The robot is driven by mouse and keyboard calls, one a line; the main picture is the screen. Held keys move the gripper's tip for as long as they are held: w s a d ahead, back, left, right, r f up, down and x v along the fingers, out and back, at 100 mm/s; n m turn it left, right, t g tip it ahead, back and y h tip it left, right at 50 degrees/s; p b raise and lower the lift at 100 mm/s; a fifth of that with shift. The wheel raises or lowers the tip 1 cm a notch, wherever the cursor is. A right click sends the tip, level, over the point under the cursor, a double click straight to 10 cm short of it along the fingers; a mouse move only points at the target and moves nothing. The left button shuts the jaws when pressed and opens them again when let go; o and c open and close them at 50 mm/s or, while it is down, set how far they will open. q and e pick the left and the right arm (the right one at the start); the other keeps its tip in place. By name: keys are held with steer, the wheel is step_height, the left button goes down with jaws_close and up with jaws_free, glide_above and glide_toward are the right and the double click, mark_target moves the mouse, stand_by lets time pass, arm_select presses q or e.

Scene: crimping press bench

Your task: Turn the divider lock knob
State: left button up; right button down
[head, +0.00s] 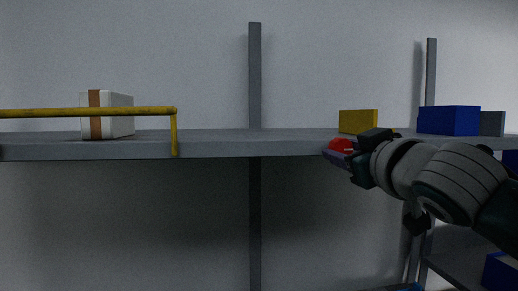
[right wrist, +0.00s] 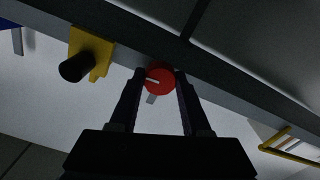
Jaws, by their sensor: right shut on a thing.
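The red divider lock knob (head: 340,145) sits at the front edge of the grey shelf, and it also shows in the right wrist view (right wrist: 162,82). It is round with a short white mark, which lies nearly level on the left side of its face in the right wrist view. My right gripper (right wrist: 160,74) is shut on the knob, with one dark finger on each side of it. In the head view my right gripper (head: 352,152) reaches in from the right and partly covers the knob. My left gripper is not in view.
The shelf (head: 215,145) carries a yellow box (head: 357,121), a blue box (head: 449,120) and a white carton with a brown band (head: 119,114). A yellow rail (head: 60,112) runs along the left front. In the right wrist view a black cylinder (right wrist: 76,68) sticks out near the knob.

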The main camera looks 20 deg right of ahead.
steer(key=shift+n, duration=0.3)
steer(key=n+p, duration=0.1)
steer(key=n, duration=0.3)
steer(key=shift+r+n, duration=0.15)
steer(key=shift+n, duration=0.25)
steer(key=n+p, duration=0.2)
steer(key=n, duration=0.3)
steer(key=n+p, duration=0.2)
steer(key=n, duration=0.4)
steer(key=shift+n, duration=0.3)
steer(key=n+p, duration=0.1)
steer(key=n, duration=0.3)
steer(key=shift+n, duration=0.4)
steer(key=shift+c, duration=1.8)
jaws_free()
